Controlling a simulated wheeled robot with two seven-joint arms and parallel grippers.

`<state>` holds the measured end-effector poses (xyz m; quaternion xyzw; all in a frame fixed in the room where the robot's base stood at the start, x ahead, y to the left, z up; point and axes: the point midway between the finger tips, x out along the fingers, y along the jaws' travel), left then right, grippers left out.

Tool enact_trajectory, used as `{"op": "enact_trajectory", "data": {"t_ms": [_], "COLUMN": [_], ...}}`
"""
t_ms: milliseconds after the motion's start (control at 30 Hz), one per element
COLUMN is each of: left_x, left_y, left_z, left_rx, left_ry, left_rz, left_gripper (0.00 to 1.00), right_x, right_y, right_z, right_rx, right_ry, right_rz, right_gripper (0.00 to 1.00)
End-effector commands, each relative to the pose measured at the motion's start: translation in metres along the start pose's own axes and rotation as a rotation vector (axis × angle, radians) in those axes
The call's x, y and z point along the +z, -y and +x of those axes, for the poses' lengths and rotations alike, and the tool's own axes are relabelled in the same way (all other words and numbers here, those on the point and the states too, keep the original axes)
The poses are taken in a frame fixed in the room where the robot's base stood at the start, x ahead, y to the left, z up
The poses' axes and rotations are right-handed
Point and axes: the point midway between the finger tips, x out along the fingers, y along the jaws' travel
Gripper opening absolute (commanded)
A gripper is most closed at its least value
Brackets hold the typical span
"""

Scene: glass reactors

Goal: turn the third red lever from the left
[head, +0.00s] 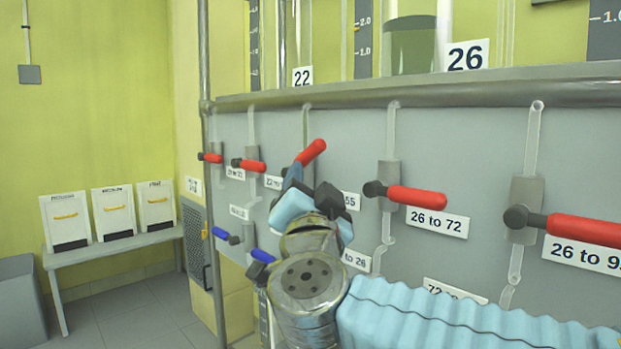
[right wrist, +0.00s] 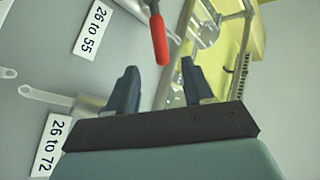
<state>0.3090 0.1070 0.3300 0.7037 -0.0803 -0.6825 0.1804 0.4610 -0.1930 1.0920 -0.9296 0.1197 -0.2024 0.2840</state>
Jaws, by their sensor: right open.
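The third red lever from the left (head: 312,151) is on the grey panel and tilts up to the right, while the other red levers lie closer to horizontal. My right gripper (head: 303,174) is at this lever and hides its pivot and lower part. In the right wrist view the red lever (right wrist: 158,40) points in between the two dark fingers of the open right gripper (right wrist: 159,72). Its end is about level with the fingertips, with space on both sides. I cannot tell whether a finger touches it. My left gripper is not in view.
Other red levers are to the left (head: 250,165) and right (head: 415,197), above blue levers (head: 262,256). A grey rail (head: 420,95) runs above them and a vertical pipe (head: 205,80) stands at the panel's left end. A bench (head: 110,250) with white boxes stands far left.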

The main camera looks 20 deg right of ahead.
Motion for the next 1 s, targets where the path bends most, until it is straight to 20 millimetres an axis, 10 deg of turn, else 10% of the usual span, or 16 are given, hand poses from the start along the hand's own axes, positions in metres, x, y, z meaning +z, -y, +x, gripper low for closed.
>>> {"op": "enact_trajectory", "data": {"t_ms": [300,467,667,1000], "left_x": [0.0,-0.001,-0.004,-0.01], "left_y": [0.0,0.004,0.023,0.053], "left_z": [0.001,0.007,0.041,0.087], "left_rx": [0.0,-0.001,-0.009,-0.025], "left_ry": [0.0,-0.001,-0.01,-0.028], "left_rz": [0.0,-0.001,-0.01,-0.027], "left_gripper": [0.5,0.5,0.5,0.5], "right_x": [0.0,0.004,0.026,0.06], "right_y": [0.0,-0.006,-0.033,-0.058], "right_z": [-0.005,-0.006,-0.015,-0.041], "right_rx": [0.001,-0.004,-0.092,-0.458], "right_ry": [0.0,-0.017,-0.123,-0.119], "right_rz": [0.0,0.05,0.447,1.287], "right_gripper": [0.52,0.29,0.0,0.0]}}
